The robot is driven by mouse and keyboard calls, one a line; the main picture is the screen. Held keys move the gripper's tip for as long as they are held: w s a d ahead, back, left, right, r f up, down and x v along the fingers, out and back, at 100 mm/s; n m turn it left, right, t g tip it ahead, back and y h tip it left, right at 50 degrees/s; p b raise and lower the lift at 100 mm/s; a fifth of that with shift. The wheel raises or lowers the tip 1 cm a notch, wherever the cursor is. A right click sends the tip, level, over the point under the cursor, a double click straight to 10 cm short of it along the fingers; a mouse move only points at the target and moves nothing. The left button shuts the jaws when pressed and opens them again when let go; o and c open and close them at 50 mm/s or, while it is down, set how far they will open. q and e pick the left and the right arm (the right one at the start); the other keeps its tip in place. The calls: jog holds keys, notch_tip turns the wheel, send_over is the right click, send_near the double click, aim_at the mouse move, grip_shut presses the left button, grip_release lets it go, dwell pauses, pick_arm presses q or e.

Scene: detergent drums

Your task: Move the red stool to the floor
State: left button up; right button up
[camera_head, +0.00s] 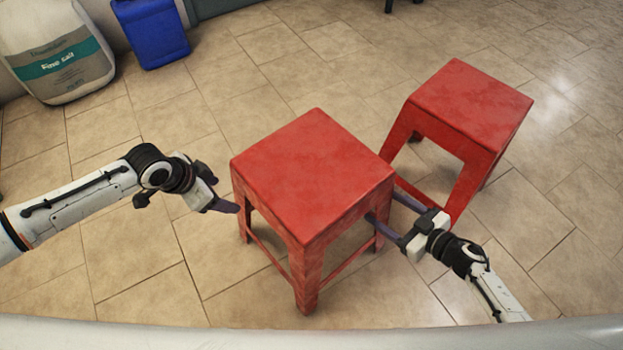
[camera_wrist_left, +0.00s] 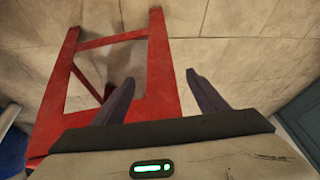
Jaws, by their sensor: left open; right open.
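A red stool (camera_head: 312,170) stands upright in the middle of the head view, its feet apparently at floor level on the tiled floor (camera_head: 130,270). A second red stool (camera_head: 470,100) stands behind it to the right.
A white salt container (camera_head: 60,50) and a blue container (camera_head: 152,32) stand at the back left. A pale edge (camera_head: 300,335) runs along the bottom of the head view. Tiled floor is clear at the left and far right. The two stools stand close together.

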aim_at(239, 200)
pick_arm(q)
jog(key=x, duration=0.5)
jog(key=shift+w+d+f, duration=0.15)
jog(key=shift+w+f, duration=0.1)
jog(key=shift+f, duration=0.4)
jog(key=shift+w+d+f, duration=0.1)
jog(key=shift+w+f, duration=0.05)
jog(key=shift+f, duration=0.3)
pick_arm(e)
jog(key=x, duration=0.7)
jog(key=shift+a, duration=0.15)
jog(key=shift+w+f, duration=0.1)
jog(key=shift+w, duration=0.1)
pick_arm(q)
jog(key=shift+c, duration=0.3)
pick_arm(e)
jog(key=shift+c, duration=0.3)
pick_arm(q)
grip_shut()
pick_arm(e)
grip_shut()
